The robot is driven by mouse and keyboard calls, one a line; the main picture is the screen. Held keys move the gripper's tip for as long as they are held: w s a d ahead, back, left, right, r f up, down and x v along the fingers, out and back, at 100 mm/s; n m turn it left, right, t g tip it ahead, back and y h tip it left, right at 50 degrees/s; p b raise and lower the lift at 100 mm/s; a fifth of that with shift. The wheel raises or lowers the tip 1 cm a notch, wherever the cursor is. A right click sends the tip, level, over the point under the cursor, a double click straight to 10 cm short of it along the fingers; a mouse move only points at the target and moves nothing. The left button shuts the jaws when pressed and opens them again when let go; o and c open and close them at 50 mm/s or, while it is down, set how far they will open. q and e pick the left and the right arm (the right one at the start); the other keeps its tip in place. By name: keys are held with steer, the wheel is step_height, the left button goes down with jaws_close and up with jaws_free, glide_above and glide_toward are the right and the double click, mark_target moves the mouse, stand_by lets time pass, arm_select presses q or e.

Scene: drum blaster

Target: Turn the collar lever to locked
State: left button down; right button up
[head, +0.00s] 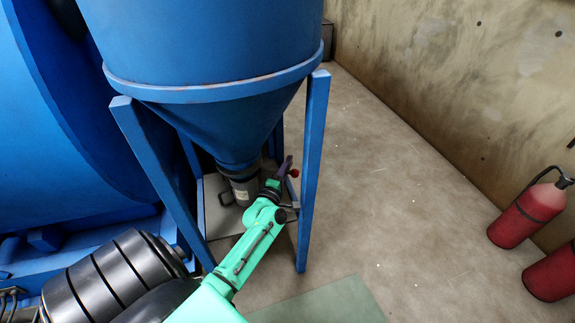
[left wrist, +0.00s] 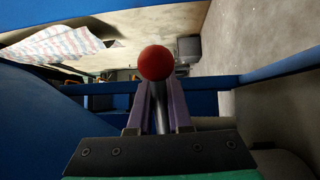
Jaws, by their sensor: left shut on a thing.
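The collar lever shows as a round red knob (left wrist: 156,62) on a dark rod in the left wrist view. My left gripper (left wrist: 160,105) has its two purple fingers closed on the rod just below the knob. In the head view my left gripper (head: 284,167) is beside the lower end of the blue hopper cone, with the red knob (head: 293,173) at its fingertips. A grey collar (head: 243,190) sits under the cone; my arm hides part of it and the lever's root. Any locked or unlocked marking cannot be made out. My right gripper is not in view.
The blue hopper (head: 215,45) stands on blue legs (head: 313,150), one close to the right of my left arm. A big blue drum (head: 60,120) is at left. Red extinguishers (head: 530,215) stand by the right wall. The floor between is clear.

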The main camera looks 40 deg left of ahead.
mark_target(292, 175)
arm_select(q)
steer(key=s+m+h+b, duration=0.1)
steer(key=s+d+m+h+b, duration=0.1)
steer(key=s+f+h+b, duration=0.1)
steer(key=h, duration=0.1)
steer(key=shift+d+m+t, duration=0.3)
steer(key=shift+d+m, duration=0.05)
steer(key=shift+m, duration=0.05)
steer(key=shift+s+d+r+m+h+b, duration=0.2)
steer(key=shift+s+m+h+b, duration=0.35)
steer(key=shift+s+h, duration=0.3)
steer(key=shift+s+d+r+m+h+b, duration=0.1)
steer(key=shift+s+d+m+h+b, duration=0.1)
steer(key=shift+s+m+h+b, duration=0.6)
steer(key=shift+s+d+r+m+h+b, duration=0.1)
steer(key=shift+s+d+m+h+b, duration=0.15)
steer(key=shift+s+h, duration=0.65)
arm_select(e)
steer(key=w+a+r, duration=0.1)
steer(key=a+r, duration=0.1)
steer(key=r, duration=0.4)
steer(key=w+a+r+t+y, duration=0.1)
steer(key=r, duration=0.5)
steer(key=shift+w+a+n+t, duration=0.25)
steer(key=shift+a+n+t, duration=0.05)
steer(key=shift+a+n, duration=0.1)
arm_select(q)
steer(key=shift+w+h, duration=0.25)
